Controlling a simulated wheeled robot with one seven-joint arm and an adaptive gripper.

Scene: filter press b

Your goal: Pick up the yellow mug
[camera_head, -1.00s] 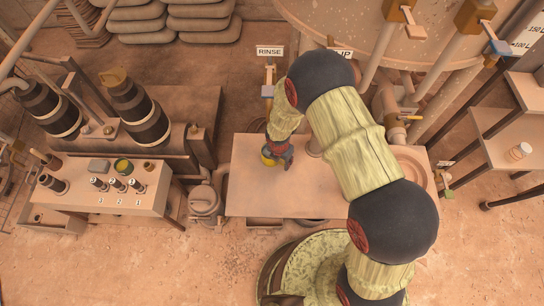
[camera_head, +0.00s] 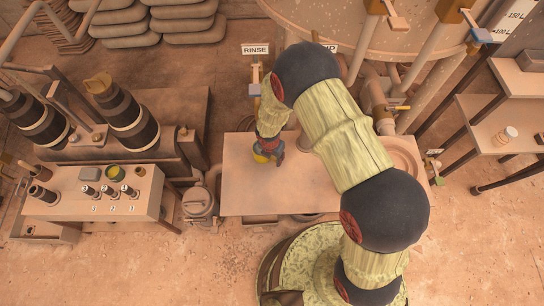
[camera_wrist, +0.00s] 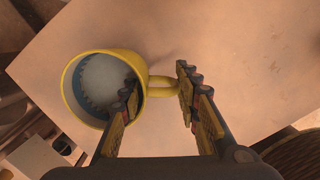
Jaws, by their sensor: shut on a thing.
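The yellow mug (camera_wrist: 66,92) is large in the wrist view, seen from above, with a pale grey inside and its handle pointing right. In the head view the mug (camera_head: 260,158) is a small yellow patch over the left part of the tan table (camera_head: 330,195), partly hidden by my gripper (camera_head: 270,148). In the wrist view my gripper (camera_wrist: 158,98) is shut on the mug, one finger inside the rim and the other beyond the handle. I cannot tell whether the mug's base touches the table.
A bench with several labelled dark cylinders (camera_head: 110,192) stands to the left. A round tank (camera_head: 350,30) and pipes are behind the table. The table's front left part is clear.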

